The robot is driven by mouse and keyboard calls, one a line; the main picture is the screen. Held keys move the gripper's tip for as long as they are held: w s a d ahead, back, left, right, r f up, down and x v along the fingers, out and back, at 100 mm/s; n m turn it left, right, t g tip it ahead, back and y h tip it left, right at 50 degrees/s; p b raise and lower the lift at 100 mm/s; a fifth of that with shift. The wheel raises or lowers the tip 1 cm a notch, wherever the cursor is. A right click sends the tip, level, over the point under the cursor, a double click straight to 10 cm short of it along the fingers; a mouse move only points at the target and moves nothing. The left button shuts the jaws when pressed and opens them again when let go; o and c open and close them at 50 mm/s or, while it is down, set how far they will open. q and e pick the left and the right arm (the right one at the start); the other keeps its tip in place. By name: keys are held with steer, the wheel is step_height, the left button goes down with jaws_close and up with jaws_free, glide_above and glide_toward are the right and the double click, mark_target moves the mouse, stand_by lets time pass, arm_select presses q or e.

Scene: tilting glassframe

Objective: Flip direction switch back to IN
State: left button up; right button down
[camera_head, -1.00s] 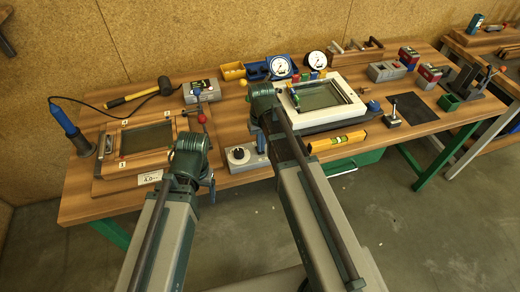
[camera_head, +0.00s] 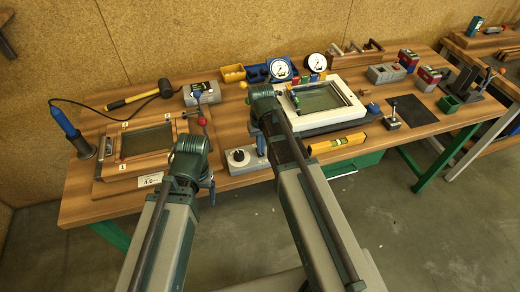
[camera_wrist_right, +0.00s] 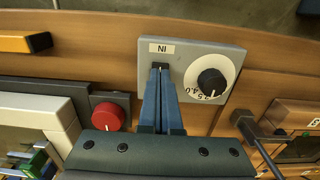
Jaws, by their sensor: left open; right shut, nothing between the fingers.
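The grey control box (camera_wrist_right: 185,60) carries an IN label (camera_wrist_right: 161,48), a black direction switch (camera_wrist_right: 160,66) and a white dial with a black knob (camera_wrist_right: 211,82). The box shows in the head view (camera_head: 247,162), partly behind my right arm. My right gripper (camera_wrist_right: 161,72) is shut and empty, its blue fingertips right at the switch. They hide part of it, so its position is unclear. In the head view the right gripper (camera_head: 258,132) is mostly hidden. My left gripper (camera_head: 210,190) is open and empty, left of the box near the table's front edge.
The white glass frame (camera_head: 345,117) lies behind and right of the box. A wooden frame (camera_head: 108,168) stands at left. A red knob (camera_wrist_right: 108,117) is close to my right fingers. A yellow level (camera_head: 338,143) lies along the front edge.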

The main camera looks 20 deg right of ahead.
arm_select(q)
step_height(320, 180, up, 6)
steer(key=p, duration=0.5)
arm_select(e)
step_height(320, 180, up, 6)
steer(key=shift+f, duration=0.1)
